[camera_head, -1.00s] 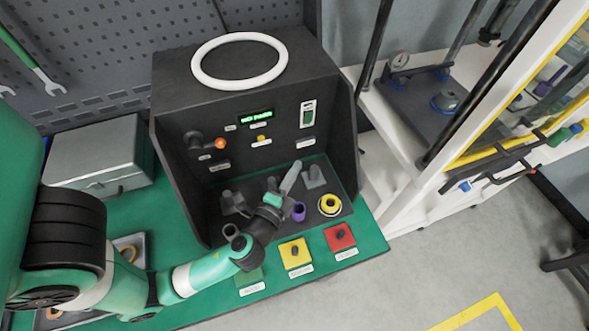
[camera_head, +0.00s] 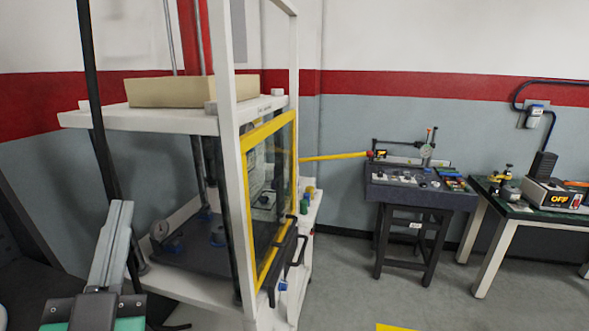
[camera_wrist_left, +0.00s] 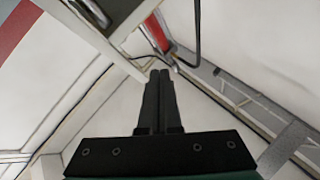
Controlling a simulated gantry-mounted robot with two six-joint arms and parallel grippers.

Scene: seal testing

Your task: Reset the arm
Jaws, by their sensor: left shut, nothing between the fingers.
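My left gripper (camera_head: 110,245) stands upright at the lower left of the head view, its grey fingers pointing up. It is shut and empty, and no thing touches it. In the left wrist view its two dark fingers (camera_wrist_left: 159,100) lie side by side, closed, against pale walls and frame bars. My right gripper is not in view.
A white shelf frame (camera_head: 228,150) with a yellow-edged glass door (camera_head: 268,200) stands just right of my left gripper. A beige box (camera_head: 180,91) sits on top. A dark workbench (camera_head: 420,195) and a green-topped table (camera_head: 520,208) stand farther right. Floor between them is clear.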

